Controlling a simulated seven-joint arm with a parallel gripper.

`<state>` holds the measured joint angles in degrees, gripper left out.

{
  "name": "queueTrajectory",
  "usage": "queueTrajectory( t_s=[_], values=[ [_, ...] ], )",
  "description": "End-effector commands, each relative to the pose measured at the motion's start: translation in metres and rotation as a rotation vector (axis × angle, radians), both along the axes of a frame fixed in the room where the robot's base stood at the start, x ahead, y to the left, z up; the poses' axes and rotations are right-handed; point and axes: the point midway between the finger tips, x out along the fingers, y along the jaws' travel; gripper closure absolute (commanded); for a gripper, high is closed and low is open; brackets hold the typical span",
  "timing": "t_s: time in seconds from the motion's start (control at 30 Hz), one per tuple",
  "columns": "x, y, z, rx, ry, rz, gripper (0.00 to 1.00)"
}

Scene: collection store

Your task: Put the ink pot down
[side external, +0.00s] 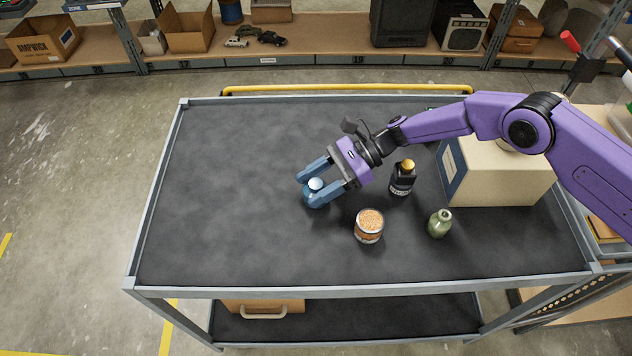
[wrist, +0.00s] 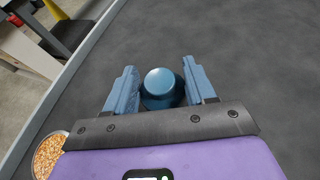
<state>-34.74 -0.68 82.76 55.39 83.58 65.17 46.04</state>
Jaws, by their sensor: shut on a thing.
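The ink pot (side external: 315,184) is a small blue pot with a paler, rounded lid. It is between the fingers of my gripper (side external: 308,187) over the left-middle part of the dark cart top. In the wrist view the ink pot (wrist: 160,85) looks upright, with one blue finger against each side of it, so my gripper (wrist: 162,92) is shut on it. The fingers hide much of the pot's body in the side view. I cannot tell whether its base touches the cart top.
The left side is clear. A yellow rail (side external: 345,89) runs along the back.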

Motion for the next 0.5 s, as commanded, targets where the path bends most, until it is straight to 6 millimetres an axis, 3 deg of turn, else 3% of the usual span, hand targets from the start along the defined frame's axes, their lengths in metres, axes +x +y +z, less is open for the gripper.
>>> queueTrajectory(
  t_s=[0.07, 0.1, 0.17, 0.5],
  values=[
    [0.0001, 0.0, -0.0018, 0.001, 0.0, 0.0, 0.8],
    [0.0001, 0.0, -0.0027, 0.0, 0.0, 0.0, 0.42],
    [0.0001, 0.0, -0.0022, 0.0, 0.0, 0.0, 0.23],
    [0.0, 0.0, -0.0011, 0.0, 0.0, 0.0, 0.2]
  ],
)
